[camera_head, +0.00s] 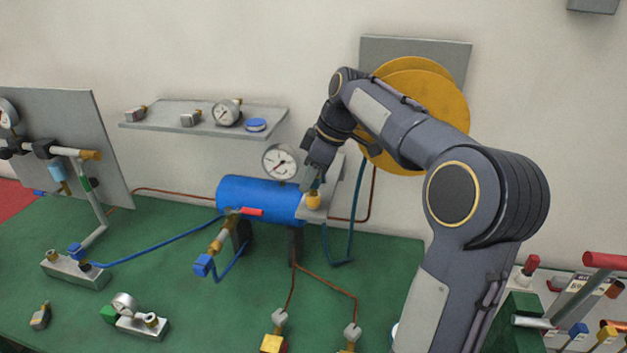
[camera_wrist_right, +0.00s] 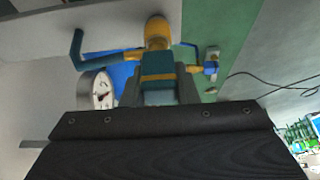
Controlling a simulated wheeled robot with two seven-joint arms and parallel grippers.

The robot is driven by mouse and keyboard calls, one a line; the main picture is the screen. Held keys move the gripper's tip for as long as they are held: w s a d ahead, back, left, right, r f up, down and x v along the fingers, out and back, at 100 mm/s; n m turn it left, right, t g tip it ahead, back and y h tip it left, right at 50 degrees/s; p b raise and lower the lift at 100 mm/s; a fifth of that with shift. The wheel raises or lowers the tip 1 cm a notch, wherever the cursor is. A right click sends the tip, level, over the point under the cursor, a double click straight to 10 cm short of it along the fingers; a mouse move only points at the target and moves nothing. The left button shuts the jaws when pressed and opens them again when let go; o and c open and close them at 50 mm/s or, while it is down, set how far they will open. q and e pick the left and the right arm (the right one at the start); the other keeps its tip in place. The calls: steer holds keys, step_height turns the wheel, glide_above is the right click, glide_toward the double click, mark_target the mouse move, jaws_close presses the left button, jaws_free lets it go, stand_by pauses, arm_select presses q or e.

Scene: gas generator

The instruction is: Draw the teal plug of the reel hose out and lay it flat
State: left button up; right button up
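The teal plug (camera_wrist_right: 157,62) with a yellow band lies between the two fingers of my right gripper (camera_wrist_right: 158,88), which appear to touch it on both sides. Its far end meets a rounded brass fitting (camera_wrist_right: 157,28). I cannot tell how deep it sits there. In the head view my right gripper (camera_head: 313,178) points down over the brass fitting (camera_head: 313,200), at the right end of the blue tank (camera_head: 260,199), and hides most of the plug. The teal hose (camera_head: 357,205) hangs in a loop below the orange reel (camera_head: 425,100). My left gripper is out of view.
A pressure gauge (camera_head: 280,162) stands close left of my right gripper. A grey wall shelf (camera_head: 165,112) holds gauges and small parts. A brass valve with a red handle (camera_head: 250,211) sits before the tank. The green bench (camera_head: 205,300) has bare room at its front middle.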

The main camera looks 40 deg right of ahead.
jaws_close()
steer(key=shift+r, duration=0.2)
steer(key=shift+r+p, duration=1.15)
steer(key=shift+p, duration=0.05)
steer(key=shift+r, duration=1.15)
steer(key=shift+r, duration=0.15)
steer(key=shift+r, duration=1.4)
